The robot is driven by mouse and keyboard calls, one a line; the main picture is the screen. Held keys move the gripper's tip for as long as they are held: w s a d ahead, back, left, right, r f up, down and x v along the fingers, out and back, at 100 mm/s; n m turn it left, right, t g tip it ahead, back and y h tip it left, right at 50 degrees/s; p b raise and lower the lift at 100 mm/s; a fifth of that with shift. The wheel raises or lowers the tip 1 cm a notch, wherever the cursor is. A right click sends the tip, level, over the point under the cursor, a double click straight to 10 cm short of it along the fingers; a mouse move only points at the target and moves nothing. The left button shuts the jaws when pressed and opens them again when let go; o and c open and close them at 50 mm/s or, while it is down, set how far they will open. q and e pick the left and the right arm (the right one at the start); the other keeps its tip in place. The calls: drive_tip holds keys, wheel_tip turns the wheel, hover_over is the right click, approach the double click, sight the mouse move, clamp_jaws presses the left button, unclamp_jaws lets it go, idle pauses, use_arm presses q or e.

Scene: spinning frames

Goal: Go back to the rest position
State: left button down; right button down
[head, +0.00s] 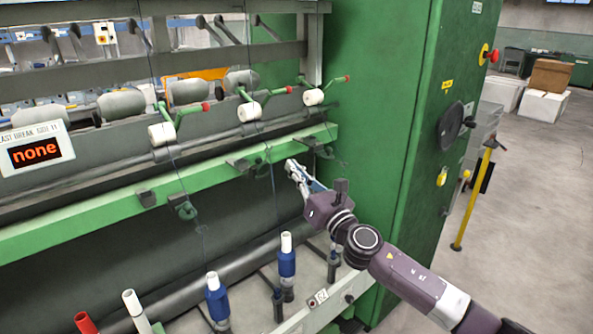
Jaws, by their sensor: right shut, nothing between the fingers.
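My right gripper (296,170) is in the middle of the head view, in front of the green rail (230,158) of the spinning frame. It is shut and empty, with its fingers pointing up and to the left. My right arm reaches in from the lower right. I cannot tell whether the fingertips touch the rail or a thread near them. My left gripper does not show.
Blue bobbins (287,264) (217,299), a white one (135,312) and a red-topped one (85,323) stand below. White rollers (249,111) with red-tipped green levers sit above the rail. A green cabinet (385,100) stands close right. Open floor (530,200) lies beyond the yellow post (471,205).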

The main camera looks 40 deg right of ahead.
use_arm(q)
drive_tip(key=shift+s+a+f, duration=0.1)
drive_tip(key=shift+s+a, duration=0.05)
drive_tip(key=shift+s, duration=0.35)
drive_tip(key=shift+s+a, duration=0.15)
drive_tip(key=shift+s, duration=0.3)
use_arm(e)
drive_tip(key=shift+s+r, duration=0.15)
drive_tip(key=shift+s, duration=0.35)
drive_tip(key=shift+a, duration=0.1)
